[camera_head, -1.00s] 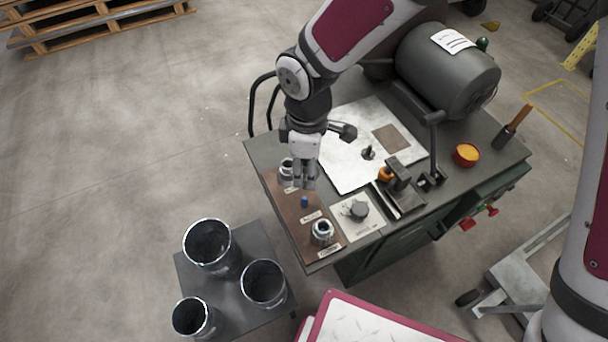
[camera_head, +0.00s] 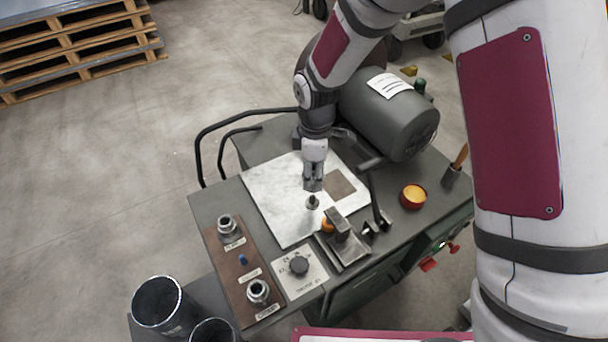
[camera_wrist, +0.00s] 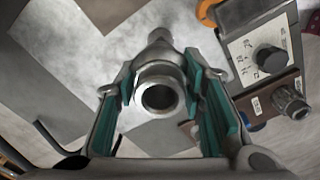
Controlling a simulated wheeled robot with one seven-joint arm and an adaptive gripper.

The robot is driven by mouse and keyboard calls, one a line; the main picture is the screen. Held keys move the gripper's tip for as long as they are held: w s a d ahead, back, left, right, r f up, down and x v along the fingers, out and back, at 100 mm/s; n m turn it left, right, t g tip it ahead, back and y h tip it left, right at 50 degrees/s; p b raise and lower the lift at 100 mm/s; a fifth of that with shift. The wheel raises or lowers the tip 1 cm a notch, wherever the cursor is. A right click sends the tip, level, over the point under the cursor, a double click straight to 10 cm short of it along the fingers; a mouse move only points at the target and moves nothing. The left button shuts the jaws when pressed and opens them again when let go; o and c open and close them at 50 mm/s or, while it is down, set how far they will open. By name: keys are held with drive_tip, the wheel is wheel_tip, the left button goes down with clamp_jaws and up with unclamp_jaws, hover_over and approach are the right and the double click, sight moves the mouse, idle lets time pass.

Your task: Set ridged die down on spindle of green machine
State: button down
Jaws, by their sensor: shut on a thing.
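My gripper (camera_head: 313,187) is above the pale plate of the green machine (camera_head: 354,291), pointing down. In the wrist view its teal-padded fingers (camera_wrist: 163,100) are shut on the ridged die (camera_wrist: 158,78), a grey metal ring with an open bore facing the camera. Its ridges are not clear. The dark, short spindle (camera_head: 312,203) stands on the plate just below the fingertips. In the wrist view, a grey stub, seemingly the spindle (camera_wrist: 159,38), shows beyond the die. I cannot tell whether die and spindle touch.
A brown board (camera_head: 219,259) holds two other dies (camera_head: 228,226) (camera_head: 259,292) and a bare blue peg (camera_head: 242,261). A clamp block with an orange part (camera_head: 328,224), a lever (camera_head: 376,205) and the grey motor (camera_head: 390,118) stand near the spindle. Open ducts (camera_head: 163,304) stand front left.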

sight(313, 195)
drive_tip(key=shift+f+b, duration=1.4)
drive_tip(key=shift+f, duration=1.8)
drive_tip(key=shift+f, duration=0.3)
drive_tip(key=c, duration=1)
unclamp_jaws()
drive_tip(key=shift+o, duration=0.2)
drive_tip(key=shift+r, duration=0.1)
wheel_tip(313, 195, up, 12)
